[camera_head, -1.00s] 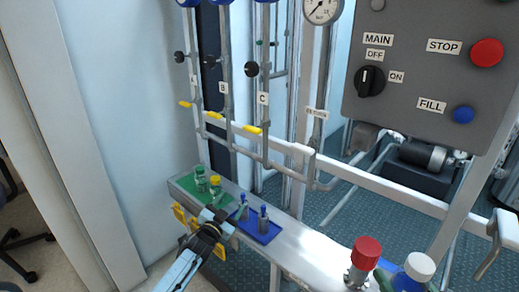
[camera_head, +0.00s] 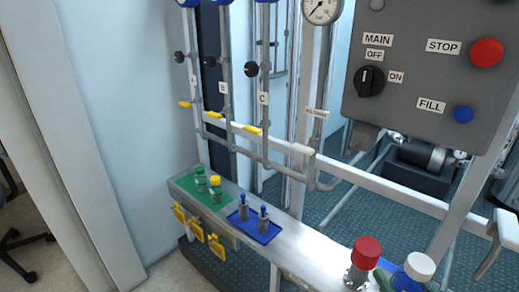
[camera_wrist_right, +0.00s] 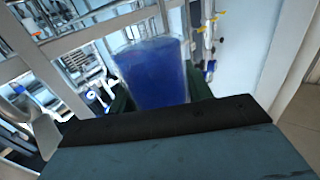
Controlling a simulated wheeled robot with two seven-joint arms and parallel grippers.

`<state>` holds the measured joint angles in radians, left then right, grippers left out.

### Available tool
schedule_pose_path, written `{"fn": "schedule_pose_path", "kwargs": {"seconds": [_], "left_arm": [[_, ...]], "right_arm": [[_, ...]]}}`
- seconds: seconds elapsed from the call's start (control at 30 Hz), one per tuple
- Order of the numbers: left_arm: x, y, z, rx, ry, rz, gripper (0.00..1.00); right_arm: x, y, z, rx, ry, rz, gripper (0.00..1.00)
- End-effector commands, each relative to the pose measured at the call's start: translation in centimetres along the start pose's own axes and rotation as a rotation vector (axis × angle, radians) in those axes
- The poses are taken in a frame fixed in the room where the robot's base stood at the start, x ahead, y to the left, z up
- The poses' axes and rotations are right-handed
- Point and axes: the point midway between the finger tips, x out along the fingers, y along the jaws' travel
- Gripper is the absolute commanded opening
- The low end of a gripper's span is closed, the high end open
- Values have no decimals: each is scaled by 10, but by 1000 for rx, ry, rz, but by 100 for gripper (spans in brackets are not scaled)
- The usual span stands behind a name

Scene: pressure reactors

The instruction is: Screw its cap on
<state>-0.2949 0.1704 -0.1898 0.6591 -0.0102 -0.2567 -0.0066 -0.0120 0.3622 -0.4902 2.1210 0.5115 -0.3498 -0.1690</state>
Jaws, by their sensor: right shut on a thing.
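A bottle with blue contents (camera_head: 405,284) shows at the bottom right of the head view, with a white cap (camera_head: 420,266) at its top. How tightly the cap sits cannot be told. Green fingers of my right gripper (camera_head: 408,288) flank the bottle, mostly cut off by the lower edge. In the right wrist view, the clear vessel with blue contents (camera_wrist_right: 152,75) is between the green fingers, and the right gripper is shut on it. No cap is visible in that view. My left gripper is out of view.
The bench (camera_head: 300,250) between is clear. Pipes and a control panel (camera_head: 420,70) rise behind.

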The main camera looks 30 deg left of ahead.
Motion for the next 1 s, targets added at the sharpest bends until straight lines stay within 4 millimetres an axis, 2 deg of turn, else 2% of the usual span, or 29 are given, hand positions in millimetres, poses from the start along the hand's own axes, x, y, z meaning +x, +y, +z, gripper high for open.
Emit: {"fn": "schedule_pose_path", "kwargs": {"seconds": [0.33, 0.47, 0.57, 0.67, 0.8, 1.0], "left_arm": [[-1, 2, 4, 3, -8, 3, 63], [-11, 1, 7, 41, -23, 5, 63], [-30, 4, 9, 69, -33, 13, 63], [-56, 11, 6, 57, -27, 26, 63], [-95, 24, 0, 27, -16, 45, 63], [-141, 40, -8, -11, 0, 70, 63]], "right_arm": [[0, 0, -2, 0, 5, 2, 0], [-4, 4, -14, 3, 5, 34, 0], [-8, 13, -39, 7, 8, 94, 0], [-14, 27, -72, 9, 8, 181, 0], [-30, 54, -113, 9, 4, 328, 0], [-62, 89, -149, 6, -1, 532, 0]]}}
